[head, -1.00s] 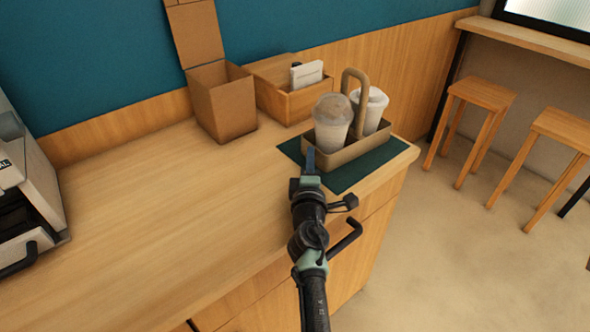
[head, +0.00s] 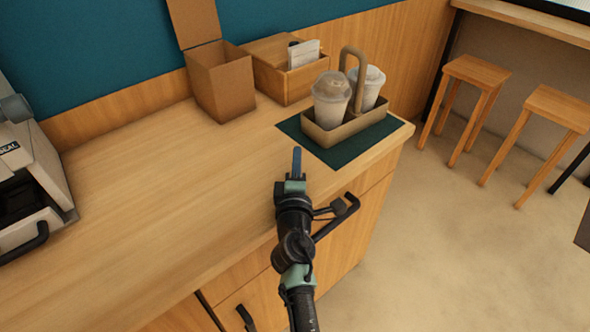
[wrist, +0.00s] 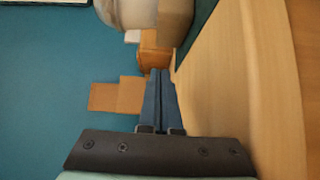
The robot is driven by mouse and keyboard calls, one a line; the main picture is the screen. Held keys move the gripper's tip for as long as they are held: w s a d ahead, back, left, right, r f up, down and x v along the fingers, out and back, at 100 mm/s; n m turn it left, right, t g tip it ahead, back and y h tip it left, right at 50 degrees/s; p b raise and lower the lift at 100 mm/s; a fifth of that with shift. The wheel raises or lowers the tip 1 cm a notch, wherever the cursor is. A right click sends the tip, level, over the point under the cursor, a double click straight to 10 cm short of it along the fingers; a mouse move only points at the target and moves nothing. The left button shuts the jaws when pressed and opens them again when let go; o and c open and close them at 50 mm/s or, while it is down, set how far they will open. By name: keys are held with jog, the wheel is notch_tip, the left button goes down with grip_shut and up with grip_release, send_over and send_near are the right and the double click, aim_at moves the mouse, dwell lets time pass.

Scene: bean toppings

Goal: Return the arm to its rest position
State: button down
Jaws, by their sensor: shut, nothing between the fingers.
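My gripper (head: 297,162) is over the front part of the wooden counter (head: 165,180), left of the dark green mat. Its blue fingers are together with nothing between them; they also show closed in the wrist view (wrist: 160,95). My arm reaches in from the bottom of the head view. The gripper is apart from the cup carrier (head: 350,122), which stands on the green mat (head: 340,155) and holds two lidded cups, a nearer cup (head: 331,98) and a farther cup (head: 371,86).
An open cardboard box (head: 221,85) and a wooden box (head: 285,72) with cards stand by the wall. A grey sealing machine (head: 30,180) is at the left. Stools (head: 465,95) stand at the right. Drawer handles (head: 245,318) stick out below the counter edge. The middle of the counter is clear.

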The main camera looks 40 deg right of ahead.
jog(key=v, duration=0.5)
jog(key=shift+r, duration=0.1)
jog(key=w+a+r+m+t, duration=0.25)
jog(key=a+r+m, duration=0.2)
jog(key=r, duration=0.85)
jog(key=w+a+r+m+t, duration=0.1)
jog(key=a+r+m+t, duration=0.35)
jog(key=r, duration=0.85)
jog(key=s+a+r+t+y+p, duration=0.1)
jog(key=s+a+r+t+y, duration=0.1)
jog(key=s+a+r+y, duration=0.45)
jog(key=s+a+r+t+y, duration=0.2)
jog(key=s+a+r+t, duration=0.15)
jog(key=a+r, duration=0.6)
jog(key=s+a+r+t+y+p, duration=0.1)
jog(key=s+a+r+y, duration=0.4)
jog(key=r, duration=0.5)
notch_tip(320, 180, up, 12)
jog(key=h+p, duration=0.1)
jog(key=p, duration=1)
jog(key=shift+w+a+f+m+h+p, duration=0.25)
jog(key=shift+a+m+h+p, duration=0.1)
jog(key=shift+a+m, duration=0.1)
